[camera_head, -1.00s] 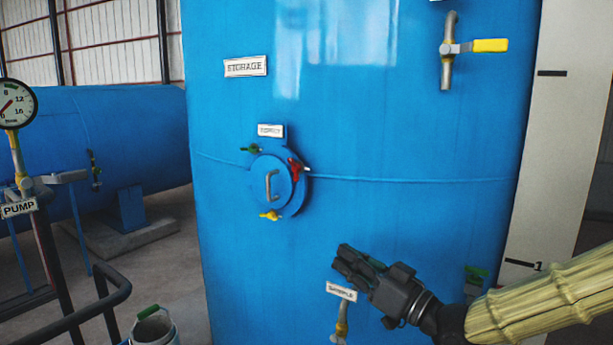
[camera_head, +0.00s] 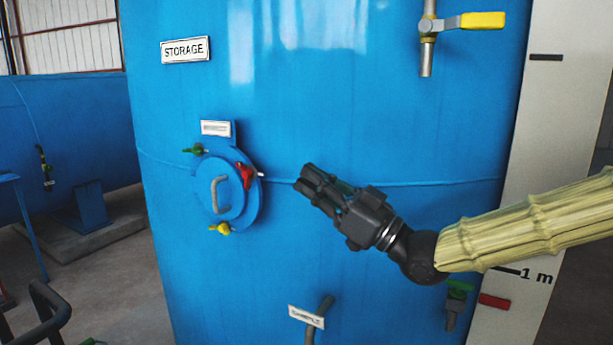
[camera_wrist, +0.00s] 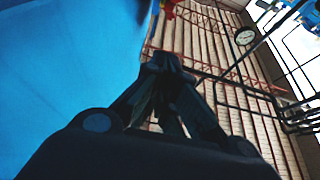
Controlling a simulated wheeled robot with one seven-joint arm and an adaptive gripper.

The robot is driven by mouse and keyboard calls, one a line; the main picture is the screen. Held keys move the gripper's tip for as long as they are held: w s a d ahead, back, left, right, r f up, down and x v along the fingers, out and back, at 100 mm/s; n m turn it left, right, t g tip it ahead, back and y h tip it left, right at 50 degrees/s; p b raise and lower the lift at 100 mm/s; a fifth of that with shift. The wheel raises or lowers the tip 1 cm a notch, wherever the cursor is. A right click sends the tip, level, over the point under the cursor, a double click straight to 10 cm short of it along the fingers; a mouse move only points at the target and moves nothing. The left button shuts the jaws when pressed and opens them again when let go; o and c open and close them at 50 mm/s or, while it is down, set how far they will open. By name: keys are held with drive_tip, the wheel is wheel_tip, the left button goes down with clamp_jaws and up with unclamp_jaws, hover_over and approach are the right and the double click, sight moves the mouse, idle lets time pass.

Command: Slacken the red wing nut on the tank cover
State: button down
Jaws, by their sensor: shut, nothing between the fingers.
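The red wing nut (camera_head: 245,176) is on the right side of the round blue tank cover (camera_head: 206,208), which has a grey handle. A green wing nut (camera_head: 195,149) is at the cover's upper left and a yellow one (camera_head: 221,229) at its bottom. My gripper (camera_head: 306,178) is shut and empty, to the right of the red wing nut and apart from it, pointing left toward the cover. In the wrist view my shut fingers (camera_wrist: 163,62) show in the middle, and a bit of red (camera_wrist: 169,9) at the top edge is probably the red wing nut.
The blue storage tank (camera_head: 350,120) fills the middle. A yellow-handled valve (camera_head: 480,20) is at the upper right. A sample pipe (camera_head: 318,318) with a label is below my gripper, and a green-handled valve (camera_head: 460,286) is below my arm. A dark railing (camera_head: 50,305) is at the lower left.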

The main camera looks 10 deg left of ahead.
sight(257, 161)
drive_tip(key=p+x, duration=0.1)
drive_tip(key=x, duration=0.2)
drive_tip(key=f+p+x, duration=0.1)
drive_tip(key=p+x, duration=0.1)
drive_tip(key=x, duration=0.2)
drive_tip(key=f+p+x, duration=0.1)
drive_tip(key=p+x, duration=0.1)
drive_tip(key=x, duration=0.1)
drive_tip(key=shift+w+a+r, duration=0.2)
drive_tip(key=shift+w+a, duration=0.1)
drive_tip(key=shift+a, duration=0.35)
drive_tip(key=shift+a+f+p, duration=0.3)
drive_tip(key=shift+a, duration=0.25)
drive_tip(key=shift+w+a+r+g+h, duration=0.15)
drive_tip(key=shift+r+g+h, duration=0.15)
drive_tip(key=shift+h, duration=0.4)
